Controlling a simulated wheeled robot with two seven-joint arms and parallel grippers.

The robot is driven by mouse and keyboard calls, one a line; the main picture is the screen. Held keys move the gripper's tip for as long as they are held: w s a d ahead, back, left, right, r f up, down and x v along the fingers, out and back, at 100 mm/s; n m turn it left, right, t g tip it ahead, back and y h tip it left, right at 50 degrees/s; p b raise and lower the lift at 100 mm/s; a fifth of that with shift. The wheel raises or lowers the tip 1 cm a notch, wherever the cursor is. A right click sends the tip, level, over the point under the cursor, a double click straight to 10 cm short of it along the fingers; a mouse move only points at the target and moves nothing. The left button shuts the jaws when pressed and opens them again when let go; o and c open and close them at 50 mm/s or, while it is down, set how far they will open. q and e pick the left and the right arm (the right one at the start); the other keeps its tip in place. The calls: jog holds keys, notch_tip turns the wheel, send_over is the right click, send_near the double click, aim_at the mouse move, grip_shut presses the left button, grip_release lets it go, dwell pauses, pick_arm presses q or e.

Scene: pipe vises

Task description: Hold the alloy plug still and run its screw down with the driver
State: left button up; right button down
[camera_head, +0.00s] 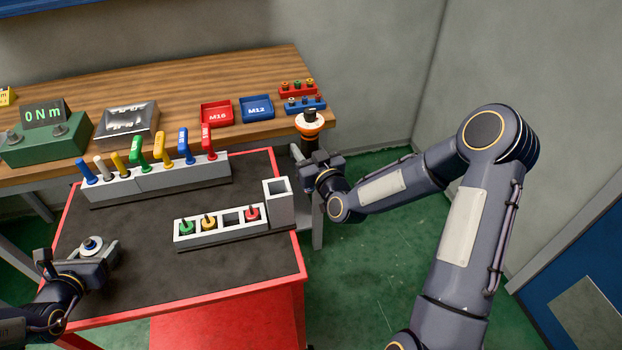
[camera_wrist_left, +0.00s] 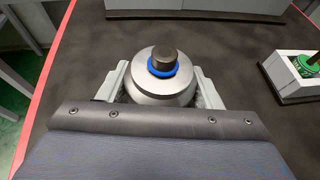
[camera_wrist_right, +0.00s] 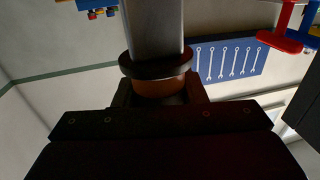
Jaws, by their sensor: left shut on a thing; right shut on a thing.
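The alloy plug (camera_head: 91,243) is a silvery round body with a blue ring and a dark screw head on top. It sits upright at the left of the black mat, and in the left wrist view the plug (camera_wrist_left: 160,92) stands between both fingers. My left gripper (camera_head: 97,254) is shut on it. My right gripper (camera_head: 318,158) is shut on the driver (camera_head: 309,122), which has an orange band and a dark collar. The driver is held in the air beyond the cart's right edge, far from the plug. In the right wrist view the driver's orange band (camera_wrist_right: 160,87) is between the fingers.
A grey rack (camera_head: 155,180) of coloured T-handled keys stands at the mat's back. A white tray (camera_head: 190,238) holds green, yellow and red bits, with one empty slot. An empty square holder (camera_head: 279,205) stands at its right. A torque display (camera_head: 45,113) reads 0 Nm.

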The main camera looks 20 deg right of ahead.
jog(key=w+a+r+n+y, duration=0.1)
jog(key=w+a+r, duration=0.5)
jog(key=a+r, duration=0.5)
jog(key=w+a+r+n+y, duration=0.1)
jog(key=w+a+r+y, duration=0.1)
jog(key=w+a+r, duration=0.8)
jog(key=s+a+f+n+g+y, duration=0.1)
jog(key=s+a+n+g+y, duration=0.2)
jog(key=s+a, duration=0.4)
jog(key=s+a+f+n+g+y, duration=0.1)
jog(key=s+a+n+g+y, duration=0.2)
jog(key=s+a, duration=0.5)
jog(key=s+a+f+n+g+y, duration=0.1)
jog(key=s+a, duration=0.7)
jog(key=a, duration=1.1)
jog(key=n+g+y, duration=0.1)
jog(key=g+y, duration=0.1)
jog(key=y, duration=0.1)
jog(key=shift+n+y, duration=0.4)
jog(key=shift+f, duration=2.35)
jog(key=shift+f, duration=1.15)
